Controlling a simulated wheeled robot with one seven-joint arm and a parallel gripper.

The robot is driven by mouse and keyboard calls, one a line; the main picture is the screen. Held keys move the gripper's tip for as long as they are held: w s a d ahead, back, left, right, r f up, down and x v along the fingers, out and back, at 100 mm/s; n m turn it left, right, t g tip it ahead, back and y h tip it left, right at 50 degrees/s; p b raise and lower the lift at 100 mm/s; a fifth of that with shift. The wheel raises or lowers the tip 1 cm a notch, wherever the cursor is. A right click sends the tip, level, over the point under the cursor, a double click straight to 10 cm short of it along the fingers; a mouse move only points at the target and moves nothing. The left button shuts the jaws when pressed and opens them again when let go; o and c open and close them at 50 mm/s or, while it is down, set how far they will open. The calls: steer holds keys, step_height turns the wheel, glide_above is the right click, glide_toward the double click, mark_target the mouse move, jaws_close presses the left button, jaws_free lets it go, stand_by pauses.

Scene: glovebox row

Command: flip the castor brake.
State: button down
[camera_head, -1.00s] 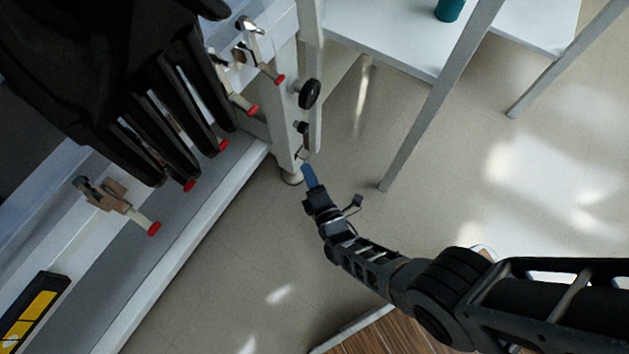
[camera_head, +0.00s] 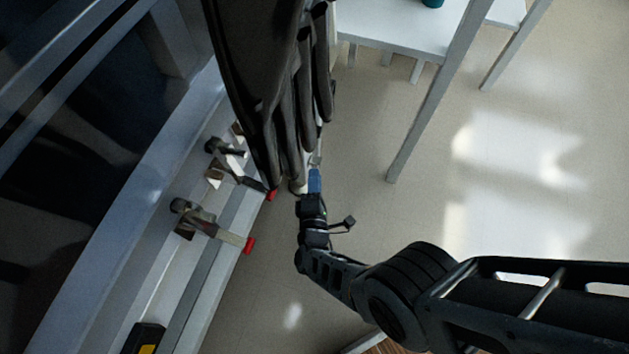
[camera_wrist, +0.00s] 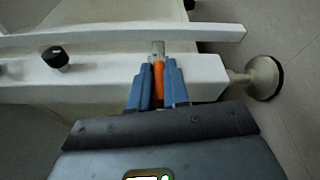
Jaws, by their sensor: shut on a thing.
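In the wrist view, my gripper (camera_wrist: 158,72) has its two blue fingers closed on an orange lever (camera_wrist: 158,82), which I take to be the castor brake. A grey metal piece (camera_wrist: 158,48) shows just past the lever's far end. The lever lies against a white frame bar (camera_wrist: 100,82). A pale round foot or castor (camera_wrist: 264,78) sticks out from the bar's right end. In the head view, my gripper (camera_head: 315,174) is low beside the bench's far end. Black hanging gloves partly cover that spot, and the lever cannot be made out there.
Black gloves (camera_head: 265,90) hang beside the glovebox, left of my gripper. A white table (camera_head: 400,28) with slim legs stands behind. A black knob (camera_wrist: 55,57) is on the frame. Floor at right is open.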

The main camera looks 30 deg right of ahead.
stand_by(0.4)
steer(key=c, duration=1.1)
jaws_free()
steer(key=p+v, duration=0.1)
steer(key=v, duration=0.6)
steer(key=shift+s+a+p, duration=0.25)
steer(key=shift+s+p, duration=0.05)
steer(key=shift+p, duration=0.1)
steer(key=shift+d, duration=0.1)
